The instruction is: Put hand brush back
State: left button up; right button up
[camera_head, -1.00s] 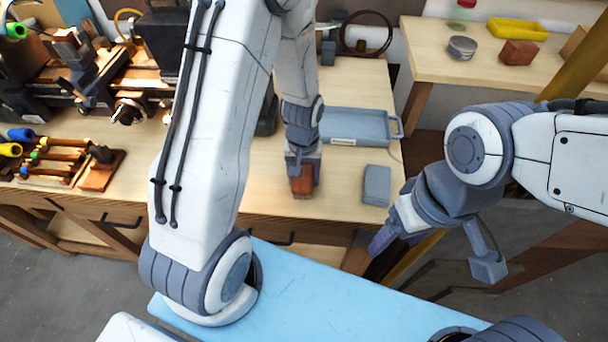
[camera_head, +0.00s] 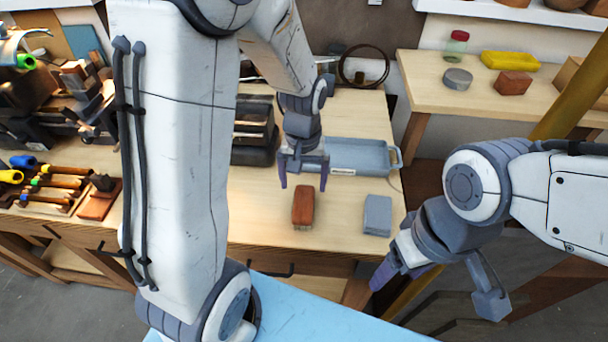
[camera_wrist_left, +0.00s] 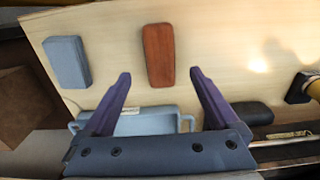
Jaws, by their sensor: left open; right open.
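The hand brush (camera_head: 303,206) has a reddish-brown wooden back and lies on the workbench, with pale bristles just showing at its near end. It also shows in the left wrist view (camera_wrist_left: 158,55), beyond the fingertips. My left gripper (camera_head: 304,184) is open and empty, just behind and above the brush, apart from it. In the left wrist view its two purple fingers (camera_wrist_left: 160,75) are spread wide. My right gripper (camera_head: 400,280) is open and empty, off the bench's right front side.
A blue-grey tray (camera_head: 392,160) lies behind the brush. A grey block (camera_head: 377,215) lies to its right. A tool rack (camera_head: 55,187) stands at the bench's left. A side table (camera_head: 425,80) at the back right holds a brown block (camera_head: 514,83) and a yellow item (camera_head: 510,61).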

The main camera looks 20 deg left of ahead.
pick_arm(q)
jog(key=s+d+r+m, duration=0.4)
jog(key=s+d+m, duration=0.1)
jog(key=s, duration=0.4)
jog(key=s+d+r+m+h, duration=0.1)
jog(key=s+d+r+m, duration=0.3)
jog(key=s+d, duration=0.3)
jog(key=shift+s+d+r+m, duration=0.3)
jog(key=shift+s+m, duration=0.5)
jog(key=shift+s, duration=0.15)
